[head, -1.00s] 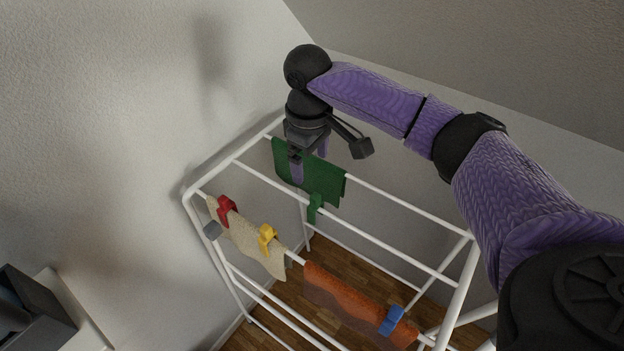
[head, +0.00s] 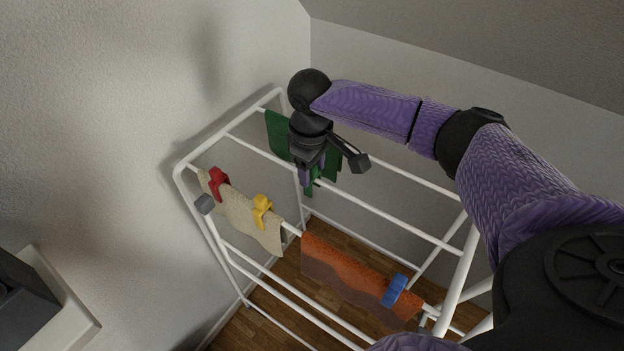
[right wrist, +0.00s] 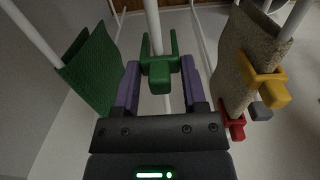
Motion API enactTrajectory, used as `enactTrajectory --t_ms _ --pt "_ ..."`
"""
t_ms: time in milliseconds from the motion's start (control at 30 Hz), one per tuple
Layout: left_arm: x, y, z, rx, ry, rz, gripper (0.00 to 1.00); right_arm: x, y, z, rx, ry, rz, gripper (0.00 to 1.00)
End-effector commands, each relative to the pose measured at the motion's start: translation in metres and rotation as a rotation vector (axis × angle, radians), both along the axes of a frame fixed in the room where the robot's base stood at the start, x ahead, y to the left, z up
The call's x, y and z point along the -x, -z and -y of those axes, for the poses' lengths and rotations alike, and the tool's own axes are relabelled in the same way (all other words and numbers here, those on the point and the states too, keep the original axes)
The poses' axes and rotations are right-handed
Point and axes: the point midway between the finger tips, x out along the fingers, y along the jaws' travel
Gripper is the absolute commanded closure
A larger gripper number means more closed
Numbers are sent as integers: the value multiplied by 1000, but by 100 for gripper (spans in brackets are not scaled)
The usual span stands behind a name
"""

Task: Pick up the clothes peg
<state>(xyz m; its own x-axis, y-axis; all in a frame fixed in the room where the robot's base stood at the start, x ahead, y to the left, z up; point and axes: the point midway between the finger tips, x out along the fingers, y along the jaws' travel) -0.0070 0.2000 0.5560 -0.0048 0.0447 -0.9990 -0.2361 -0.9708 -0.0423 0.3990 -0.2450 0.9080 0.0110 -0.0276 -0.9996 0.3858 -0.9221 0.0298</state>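A green clothes peg (right wrist: 160,68) sits on a white rod in the right wrist view. In the head view, it is mostly hidden behind my right gripper (head: 312,180). The gripper's two purple fingers are apart in the right wrist view (right wrist: 160,82), with the peg between their tips. I see no clear grip on it. Other pegs are red (head: 218,182), yellow (head: 261,210) and blue (head: 394,289). The red and yellow ones are on a beige cloth, the blue one on an orange cloth. My left gripper is not in view.
The white drying rack (head: 390,210) has several parallel rods around my gripper. A green cloth (right wrist: 92,70) hangs close to one finger, and the beige cloth (right wrist: 245,55) hangs on the other side. A wall (head: 110,120) stands to the left.

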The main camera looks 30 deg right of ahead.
Motion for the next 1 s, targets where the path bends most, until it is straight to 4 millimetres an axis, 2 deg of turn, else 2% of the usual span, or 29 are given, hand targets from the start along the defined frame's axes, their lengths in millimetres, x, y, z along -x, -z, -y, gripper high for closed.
enactTrajectory --t_ms 33,233,467,567,700,800,900,1000 --pt "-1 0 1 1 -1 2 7 0 0 0 0 0 0 58" --pt "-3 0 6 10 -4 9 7 0 0 0 0 0 0 100" --pt "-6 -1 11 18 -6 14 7 0 -3 0 0 0 1 100" --pt "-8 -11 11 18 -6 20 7 -1 -24 0 -2 0 4 100" --pt "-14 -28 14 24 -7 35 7 -1 -65 0 -1 0 5 100" --pt "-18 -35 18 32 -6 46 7 -1 -86 0 -1 0 4 100" --pt "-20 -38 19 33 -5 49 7 -1 -98 0 -1 1 3 100" --pt "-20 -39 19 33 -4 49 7 0 -102 0 -1 0 1 100"
